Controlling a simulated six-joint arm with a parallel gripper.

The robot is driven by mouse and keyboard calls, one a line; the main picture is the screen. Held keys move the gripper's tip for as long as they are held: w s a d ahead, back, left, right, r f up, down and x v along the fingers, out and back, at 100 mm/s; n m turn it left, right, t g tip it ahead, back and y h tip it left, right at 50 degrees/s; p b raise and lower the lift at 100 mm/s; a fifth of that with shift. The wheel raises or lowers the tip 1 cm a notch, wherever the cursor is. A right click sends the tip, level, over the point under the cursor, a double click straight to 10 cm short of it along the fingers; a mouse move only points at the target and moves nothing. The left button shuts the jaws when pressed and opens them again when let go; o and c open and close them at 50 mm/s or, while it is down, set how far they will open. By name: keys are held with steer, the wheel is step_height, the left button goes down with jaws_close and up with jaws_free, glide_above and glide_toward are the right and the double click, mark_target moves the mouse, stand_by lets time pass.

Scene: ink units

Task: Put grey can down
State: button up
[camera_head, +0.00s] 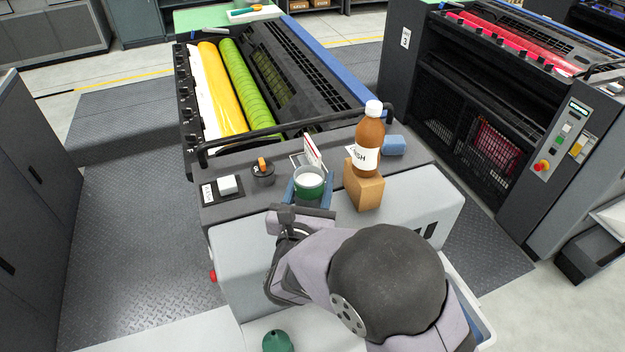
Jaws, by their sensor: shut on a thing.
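A small can (309,185) with a pale grey-white top and a green side stands upright in the middle of the view, at the front of the machine's ledge. My gripper (308,200) is at this can, shut on it. Blue parts show on both sides of the can; I cannot tell whether they belong to a holder or to my gripper. My wrist covers the can's near lower side, so I cannot tell whether its base touches anything.
A brown bottle (368,143) stands on a cardboard-brown block (363,187) just right of the can. A blue block (393,145) lies behind it. A red-and-white card (313,151) stands behind the can.

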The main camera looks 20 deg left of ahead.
mark_target(306, 203)
steer(key=o, duration=1.1)
steer(key=shift+r+p, duration=0.15)
steer(key=shift+p, duration=0.15)
steer(key=b+v, duration=0.3)
steer(key=v, duration=0.9)
steer(key=shift+a, duration=0.1)
